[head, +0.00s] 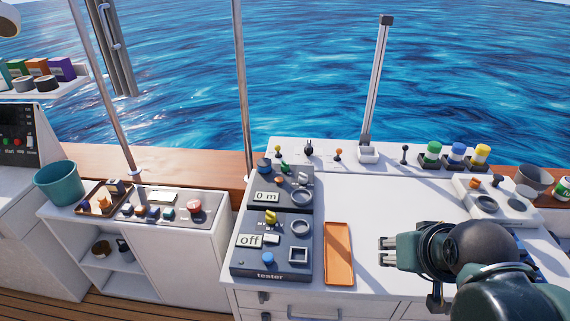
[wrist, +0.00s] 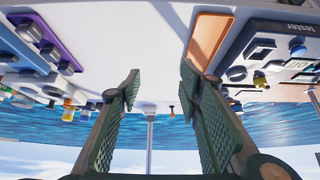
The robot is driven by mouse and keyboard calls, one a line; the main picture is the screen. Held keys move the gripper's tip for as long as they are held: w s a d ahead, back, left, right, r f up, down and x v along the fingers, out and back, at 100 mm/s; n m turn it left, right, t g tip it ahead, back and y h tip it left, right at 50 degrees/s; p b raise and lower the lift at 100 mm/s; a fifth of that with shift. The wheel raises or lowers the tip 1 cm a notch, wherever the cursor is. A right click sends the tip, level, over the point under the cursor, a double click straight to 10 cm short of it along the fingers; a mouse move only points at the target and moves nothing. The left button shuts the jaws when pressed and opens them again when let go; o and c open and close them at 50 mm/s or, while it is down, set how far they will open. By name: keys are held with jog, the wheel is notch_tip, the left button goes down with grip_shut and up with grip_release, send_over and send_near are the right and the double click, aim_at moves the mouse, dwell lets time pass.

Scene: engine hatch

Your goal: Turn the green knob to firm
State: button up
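A small green part (head: 285,168), which may be the green knob, sits at the back of the dark unit with the "0 m" display (head: 265,197). It is too small to tell its setting, and I see no "firm" label. In front is the dark panel marked "tester" (head: 270,277), with a yellow knob (head: 270,217), a blue knob (head: 268,258) and a display reading "off" (head: 250,240). The tester also shows upside down in the wrist view (wrist: 290,28). My gripper (head: 387,252) is open and empty, right of the tester and apart from it; it also shows in the wrist view (wrist: 161,85).
An orange tray (head: 339,255) lies between the tester and my gripper. Green (head: 433,148), blue (head: 458,149) and yellow (head: 482,151) capped jars stand at the back right. The middle of the white counter (head: 385,205) is clear. A post (head: 376,85) rises behind it.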

jog(key=w+a+r+n+g+p, duration=0.2)
jog(key=w+a+r+n+p, duration=0.25)
jog(key=w+r, duration=0.6)
jog(key=n+g+p, duration=0.5)
jog(key=n+p, duration=0.8)
jog(key=p, duration=0.2)
send_over(285, 162)
jog(key=f, duration=1.1)
jog(key=shift+s+d+f, duration=0.2)
jog(key=shift+d+f, duration=0.05)
jog(key=shift+d, duration=0.15)
jog(key=shift+w+a+f+n, duration=0.25)
jog(key=shift+a+f, duration=0.15)
jog(key=shift+f, duration=0.15)
jog(key=shift+f+p, duration=0.3)
jog(key=shift+f, duration=3.6)
jog(key=shift+c, duration=0.5)
